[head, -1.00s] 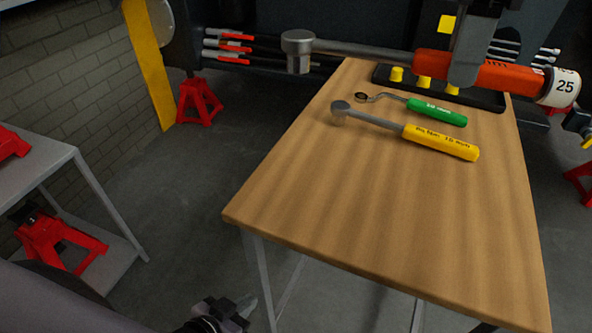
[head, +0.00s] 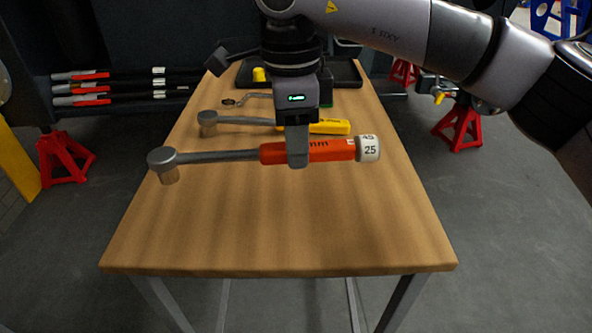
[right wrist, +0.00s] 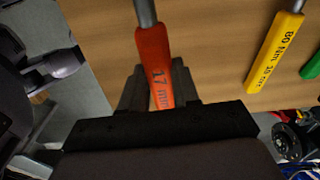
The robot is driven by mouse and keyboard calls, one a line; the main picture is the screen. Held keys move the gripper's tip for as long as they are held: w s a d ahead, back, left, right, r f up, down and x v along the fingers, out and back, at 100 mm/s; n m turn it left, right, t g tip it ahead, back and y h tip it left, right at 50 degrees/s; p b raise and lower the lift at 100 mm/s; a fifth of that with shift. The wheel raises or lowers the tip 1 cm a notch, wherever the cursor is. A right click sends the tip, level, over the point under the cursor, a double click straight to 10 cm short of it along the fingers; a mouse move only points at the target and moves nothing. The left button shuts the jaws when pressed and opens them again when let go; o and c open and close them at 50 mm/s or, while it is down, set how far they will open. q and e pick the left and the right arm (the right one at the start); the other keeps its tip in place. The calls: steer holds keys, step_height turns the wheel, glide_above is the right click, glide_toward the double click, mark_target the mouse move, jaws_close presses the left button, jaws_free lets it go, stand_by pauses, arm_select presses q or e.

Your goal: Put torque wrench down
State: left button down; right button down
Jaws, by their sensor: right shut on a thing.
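The orange-handled torque wrench (head: 330,151) has a grey shaft and head at the left and a white end cap marked 25 at the right. My right gripper (head: 297,160) is shut on its orange handle. In the right wrist view the handle (right wrist: 152,60) sits between the two fingers, marked 17 mm. The wrench is level, over the wooden table (head: 280,235); the gap beneath it is hard to judge. My left gripper is not in view.
A yellow-handled wrench (head: 330,127) lies just behind the held one, and also shows in the right wrist view (right wrist: 275,50). A green-handled wrench is mostly hidden behind my right arm. A black tray (head: 345,75) stands at the table's far end. The table's front half is bare.

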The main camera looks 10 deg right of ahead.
step_height(320, 180, down, 4)
steer(key=shift+r+b, duration=0.15)
steer(key=shift+b, duration=0.25)
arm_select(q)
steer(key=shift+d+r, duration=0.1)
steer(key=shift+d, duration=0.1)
arm_select(e)
steer(key=shift+f, duration=0.35)
steer(key=shift+f, duration=0.15)
steer(key=c, duration=0.8)
jaws_free()
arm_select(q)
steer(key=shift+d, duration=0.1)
